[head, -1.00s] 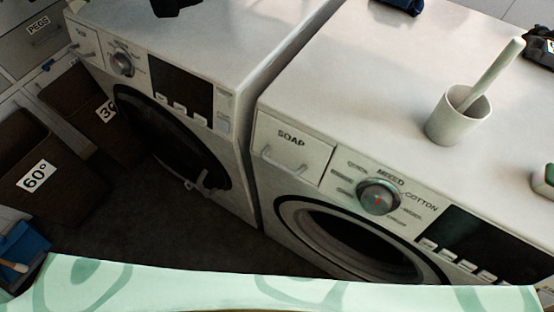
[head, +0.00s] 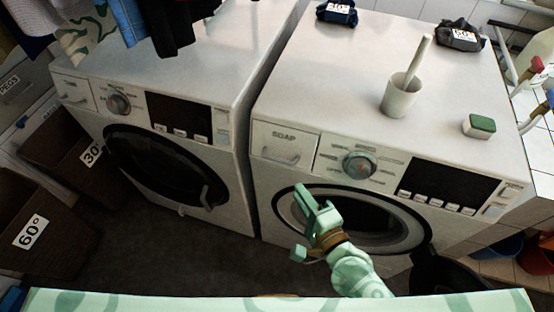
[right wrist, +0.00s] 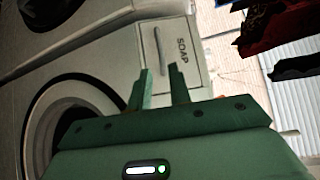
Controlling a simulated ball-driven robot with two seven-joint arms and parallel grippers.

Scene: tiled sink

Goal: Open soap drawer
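The soap drawer (head: 283,147) is a white panel marked SOAP at the upper left of the right-hand washing machine (head: 330,70). It looks closed, flush with the front, with a bar handle (head: 280,157) low on it. In the right wrist view the drawer (right wrist: 178,50) shows ahead of the fingers, with its handle (right wrist: 158,45) appearing upright. My right gripper (head: 308,198) is green, in front of the round door and below the drawer, apart from the handle. In the right wrist view its two fingers (right wrist: 161,80) are spread with nothing between them. My left gripper is not in view.
A cup with a stick (head: 400,97) and a green-topped sponge (head: 479,126) are on the machine top. A dial (head: 359,165) is right of the drawer. Clothes (head: 150,20) hang above.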

